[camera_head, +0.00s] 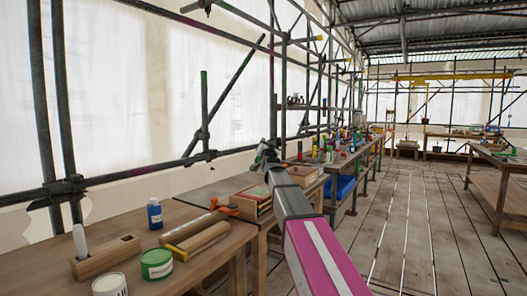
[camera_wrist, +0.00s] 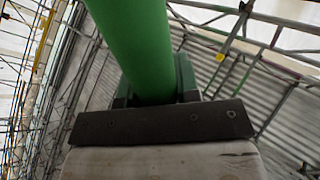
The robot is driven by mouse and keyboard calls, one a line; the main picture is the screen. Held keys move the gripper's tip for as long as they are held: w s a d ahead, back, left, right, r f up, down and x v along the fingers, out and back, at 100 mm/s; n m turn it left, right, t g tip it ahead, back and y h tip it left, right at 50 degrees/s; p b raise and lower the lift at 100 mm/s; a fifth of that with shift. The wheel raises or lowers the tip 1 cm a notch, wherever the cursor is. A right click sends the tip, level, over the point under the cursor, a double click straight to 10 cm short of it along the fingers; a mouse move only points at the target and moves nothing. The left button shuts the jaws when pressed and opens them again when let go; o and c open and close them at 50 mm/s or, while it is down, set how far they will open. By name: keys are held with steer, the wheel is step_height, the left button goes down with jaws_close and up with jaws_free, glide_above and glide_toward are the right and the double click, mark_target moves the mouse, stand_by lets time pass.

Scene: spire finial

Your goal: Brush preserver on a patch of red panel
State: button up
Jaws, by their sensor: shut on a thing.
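My gripper (camera_head: 266,155) is at the end of my outstretched arm, above the workbench and in front of the scaffold tubes. In the wrist view, my gripper (camera_wrist: 155,98) is shut on a thick green rod (camera_wrist: 130,40) that runs up out of the picture. Its far end is hidden, so I cannot tell whether it is a brush handle. A green and white tin (camera_head: 157,264) and a white tin (camera_head: 110,285) stand on the near bench; I cannot read which holds preserver. I cannot make out a red panel in either view.
The plank floor (camera_head: 415,235) at right is clear.

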steer(key=w+d+f, duration=0.1)
steer(key=w+f, duration=0.1)
steer(key=w, duration=0.1)
steer(key=shift+d+f, duration=0.4)
stand_by(0.7)
steer(key=shift+s, duration=0.25)
